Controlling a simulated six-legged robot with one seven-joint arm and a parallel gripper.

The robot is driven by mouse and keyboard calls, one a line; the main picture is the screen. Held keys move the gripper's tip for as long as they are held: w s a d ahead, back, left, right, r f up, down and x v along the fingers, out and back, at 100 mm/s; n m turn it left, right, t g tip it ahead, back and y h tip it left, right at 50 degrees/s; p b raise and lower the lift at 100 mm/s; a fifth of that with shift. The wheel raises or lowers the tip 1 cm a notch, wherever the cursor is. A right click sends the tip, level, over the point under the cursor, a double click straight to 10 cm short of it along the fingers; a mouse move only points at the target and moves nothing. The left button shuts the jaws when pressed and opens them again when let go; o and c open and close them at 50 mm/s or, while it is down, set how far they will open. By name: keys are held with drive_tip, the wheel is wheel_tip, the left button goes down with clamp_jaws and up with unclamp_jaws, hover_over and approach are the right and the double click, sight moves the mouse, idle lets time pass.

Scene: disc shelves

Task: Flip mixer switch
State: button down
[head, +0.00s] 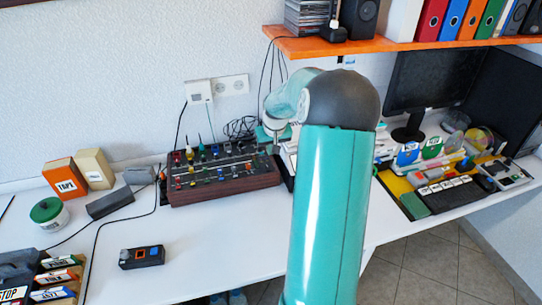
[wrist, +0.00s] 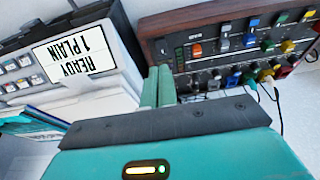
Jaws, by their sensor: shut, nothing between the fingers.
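The mixer (head: 222,176) is a dark panel with wooden sides and rows of coloured knobs and switches, on the white table against the wall. It also fills the upper right of the wrist view (wrist: 205,62), where orange, blue, green and yellow controls show. My gripper (wrist: 158,76) is shut and empty, its two teal fingers together. The fingertips appear beside the mixer's wooden end, apart from the coloured switches; whether they touch the wood I cannot tell. In the head view my arm hides most of the gripper near the mixer's right end.
Boxes (head: 66,176) and a round tin (head: 48,214) stand left. A small button box (head: 141,256) lies in front. An orange shelf (head: 300,46) overhangs the back. The front middle table is clear.

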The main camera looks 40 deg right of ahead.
drive_tip(key=shift+a+v, duration=0.2)
drive_tip(key=shift+v, duration=1.6)
drive_tip(key=shift+s+a, duration=0.1)
drive_tip(key=shift+s, duration=0.05)
drive_tip(key=s+a+r+n, duration=0.2)
drive_tip(key=a+r, duration=0.4)
drive_tip(key=a, duration=0.5)
drive_tip(key=s+a+r+n, duration=0.1)
drive_tip(key=s+a+r, duration=0.1)
drive_tip(key=a+r, duration=0.65)
drive_tip(key=s+a+n+t+y, duration=0.1)
drive_tip(key=s+a+n+t, duration=0.1)
drive_tip(key=s+a, duration=1.3)
drive_tip(key=a+f, duration=0.1)
drive_tip(key=a, duration=0.3)
drive_tip(key=shift+a+n+t+y, duration=0.15)
drive_tip(key=shift+n+t+y, duration=0.15)
drive_tip(key=shift+n+t, duration=0.1)
